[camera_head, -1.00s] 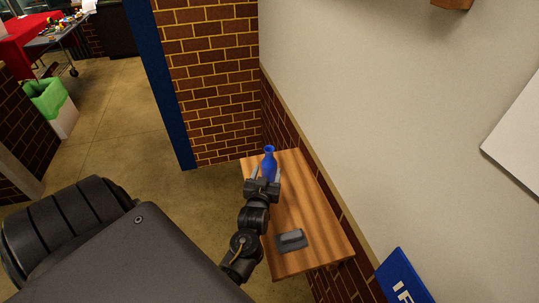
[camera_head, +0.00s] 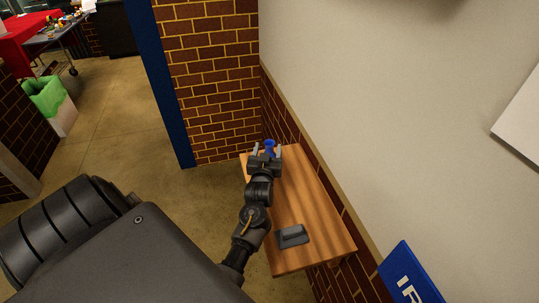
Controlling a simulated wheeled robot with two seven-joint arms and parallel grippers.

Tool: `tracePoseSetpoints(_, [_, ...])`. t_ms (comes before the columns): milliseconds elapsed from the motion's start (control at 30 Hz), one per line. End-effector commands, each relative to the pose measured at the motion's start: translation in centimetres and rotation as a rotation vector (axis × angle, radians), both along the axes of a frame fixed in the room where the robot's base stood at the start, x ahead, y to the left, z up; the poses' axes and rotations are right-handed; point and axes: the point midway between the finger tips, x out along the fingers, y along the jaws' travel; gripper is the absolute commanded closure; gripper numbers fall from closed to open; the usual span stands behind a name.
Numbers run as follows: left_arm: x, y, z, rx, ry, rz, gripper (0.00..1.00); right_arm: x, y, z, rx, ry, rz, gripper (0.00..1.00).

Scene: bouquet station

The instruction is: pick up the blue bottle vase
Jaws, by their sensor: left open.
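The blue bottle vase (camera_head: 270,145) stands at the far end of the wooden table. Only its rim and upper neck show; my left gripper hides the rest. My left gripper (camera_head: 266,154) is open, with its fingers pointing away toward the vase and around its neck in this view. Whether the fingers touch the vase cannot be told. My right gripper is not in view.
The narrow wooden table (camera_head: 308,215) stands along a wall with a brick lower part. A dark grey block-like object (camera_head: 292,236) lies at its near end. A brick wall (camera_head: 213,85) is behind the far end. The table's middle is clear.

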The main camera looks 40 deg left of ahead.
Motion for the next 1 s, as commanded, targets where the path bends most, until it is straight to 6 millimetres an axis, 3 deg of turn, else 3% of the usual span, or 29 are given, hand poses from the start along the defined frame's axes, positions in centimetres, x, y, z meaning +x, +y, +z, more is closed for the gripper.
tracePoseSetpoints(233, [3.2,1.9,-0.1,0.002,-0.003,0.001,0.41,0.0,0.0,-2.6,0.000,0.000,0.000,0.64])
tracePoseSetpoints(567, [3.8,2.3,0.3,0.001,0.001,0.000,0.41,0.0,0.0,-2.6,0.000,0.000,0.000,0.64])
tracePoseSetpoints(1000, [3.7,2.2,0.3,0.000,0.000,0.000,0.97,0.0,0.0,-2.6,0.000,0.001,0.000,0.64])
